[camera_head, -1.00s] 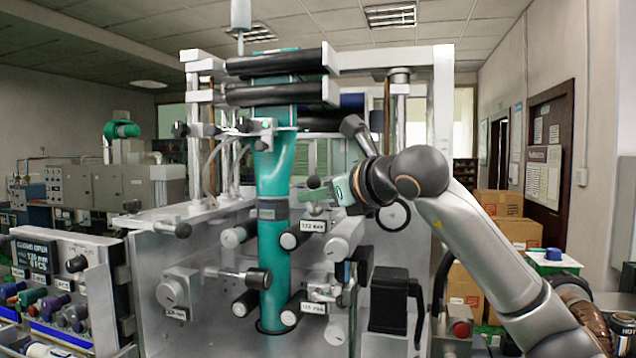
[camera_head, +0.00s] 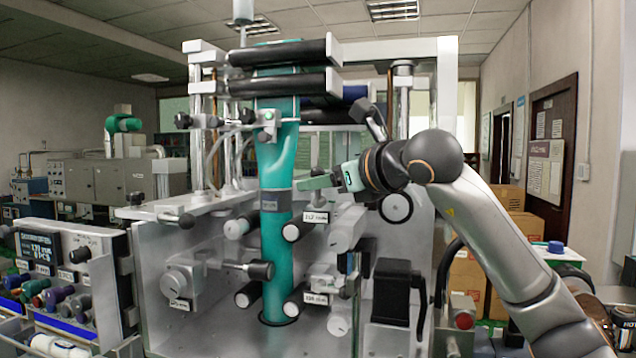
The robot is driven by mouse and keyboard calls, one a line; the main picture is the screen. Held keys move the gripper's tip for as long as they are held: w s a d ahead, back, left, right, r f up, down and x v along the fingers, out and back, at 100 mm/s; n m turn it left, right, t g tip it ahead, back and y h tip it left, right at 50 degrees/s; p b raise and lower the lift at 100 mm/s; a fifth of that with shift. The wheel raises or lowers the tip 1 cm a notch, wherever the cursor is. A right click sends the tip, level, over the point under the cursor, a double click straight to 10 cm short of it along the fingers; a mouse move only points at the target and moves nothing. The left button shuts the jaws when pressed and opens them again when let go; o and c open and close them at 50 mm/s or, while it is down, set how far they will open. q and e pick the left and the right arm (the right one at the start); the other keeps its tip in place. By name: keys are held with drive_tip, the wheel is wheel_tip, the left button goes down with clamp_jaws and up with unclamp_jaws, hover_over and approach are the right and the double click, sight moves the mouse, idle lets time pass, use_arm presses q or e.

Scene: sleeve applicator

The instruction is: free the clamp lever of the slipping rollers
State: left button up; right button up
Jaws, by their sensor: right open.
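A teal sleeve tube (camera_head: 276,250) runs down the front of the machine between paired rollers. The upper pair includes a left roller (camera_head: 237,229) and a right roller (camera_head: 294,232); the lower pair includes a left roller (camera_head: 247,295) and a right roller (camera_head: 293,303). My right gripper (camera_head: 309,186) is open, pointing left, in front of or just above the upper right roller and its label. It partly hides the hardware there. I cannot tell which lever is the clamp lever or whether the fingers touch anything. My left gripper is not in view.
A black-tipped rod (camera_head: 260,270) juts out between the roller pairs at the left. A black box (camera_head: 398,292) stands at the lower right of the panel, below my arm. A control console (camera_head: 50,262) is at the left. Cardboard boxes (camera_head: 466,282) stand behind my arm.

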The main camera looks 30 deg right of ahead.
drive_tip(key=b+v, duration=0.2)
drive_tip(key=v, duration=0.9)
drive_tip(key=shift+s, duration=0.15)
drive_tip(key=shift+r, duration=0.1)
